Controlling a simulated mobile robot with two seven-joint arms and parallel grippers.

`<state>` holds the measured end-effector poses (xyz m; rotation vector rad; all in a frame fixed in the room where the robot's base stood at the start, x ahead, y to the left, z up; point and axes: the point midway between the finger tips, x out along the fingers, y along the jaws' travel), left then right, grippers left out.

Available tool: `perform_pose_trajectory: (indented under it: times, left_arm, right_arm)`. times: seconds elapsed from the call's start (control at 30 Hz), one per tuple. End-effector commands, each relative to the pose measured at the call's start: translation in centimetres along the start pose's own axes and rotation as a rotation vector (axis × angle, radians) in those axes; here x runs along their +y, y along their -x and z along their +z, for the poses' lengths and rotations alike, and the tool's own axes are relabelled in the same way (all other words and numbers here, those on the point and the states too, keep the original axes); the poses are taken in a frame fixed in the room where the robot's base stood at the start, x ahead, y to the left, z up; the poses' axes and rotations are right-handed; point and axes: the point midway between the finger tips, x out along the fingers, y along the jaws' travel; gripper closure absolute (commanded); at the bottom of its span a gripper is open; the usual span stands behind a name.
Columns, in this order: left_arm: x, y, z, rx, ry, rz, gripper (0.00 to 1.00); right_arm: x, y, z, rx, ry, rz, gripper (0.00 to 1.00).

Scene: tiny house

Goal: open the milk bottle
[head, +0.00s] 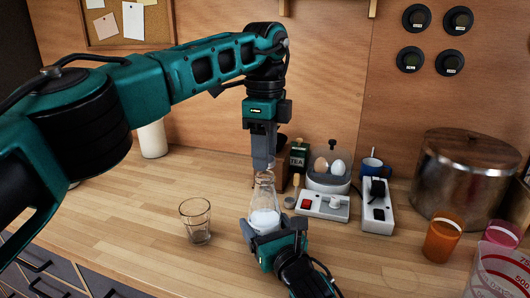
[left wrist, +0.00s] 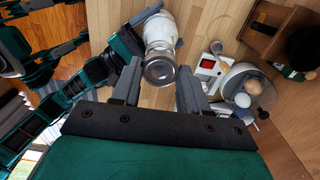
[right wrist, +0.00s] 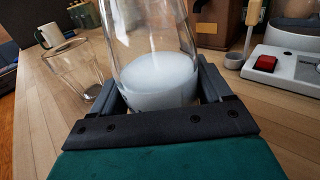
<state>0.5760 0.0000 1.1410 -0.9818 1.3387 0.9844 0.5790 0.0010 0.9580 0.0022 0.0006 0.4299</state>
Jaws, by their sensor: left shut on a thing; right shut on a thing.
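The milk bottle (head: 264,219) is clear glass with white milk in its lower part, and it stands upright on the wooden counter or just above it; I cannot tell which. My right gripper (head: 268,232) is shut around its lower body, and the right wrist view shows the bottle (right wrist: 160,75) between the fingers. My left gripper (head: 263,163) points straight down from above and is shut on the bottle's top. In the left wrist view the round top (left wrist: 160,70) lies between the two fingers. The fingers partly hide the top in the head view.
An empty glass (head: 196,221) stands left of the bottle. Right of it are a white switch box (head: 322,206), an egg cooker (head: 328,179), a power strip (head: 376,207) and a large pot (head: 464,178). An orange cup (head: 441,240) stands farther right.

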Motion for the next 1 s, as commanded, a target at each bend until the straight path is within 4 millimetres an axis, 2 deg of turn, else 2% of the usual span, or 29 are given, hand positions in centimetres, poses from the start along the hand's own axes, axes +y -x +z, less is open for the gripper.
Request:
perform_pose_trajectory:
  times: [0.2,0.5,0.53,0.77,1.0]
  left_arm:
    - [-0.1,2.9,-0.1,0.000,0.002,-0.004,0.93]
    - [0.0,3.5,0.0,0.000,0.000,-0.001,0.93]
    - [0.0,3.5,0.0,0.000,0.000,-0.001,0.93]
    - [0.0,3.5,0.0,0.000,0.000,-0.001,0.93]
    - [0.0,3.5,0.0,0.000,0.000,-0.001,0.93]
  right_arm:
    - [0.0,0.0,-0.1,0.002,-0.001,0.000,1.00]
    - [0.0,0.0,-0.1,0.001,-0.001,0.000,1.00]
    - [0.0,0.0,-0.1,0.001,-0.001,0.000,0.21]
    - [0.0,0.0,-0.1,0.001,-0.001,0.000,0.00]
    - [0.0,0.1,0.0,0.001,0.000,0.000,0.00]
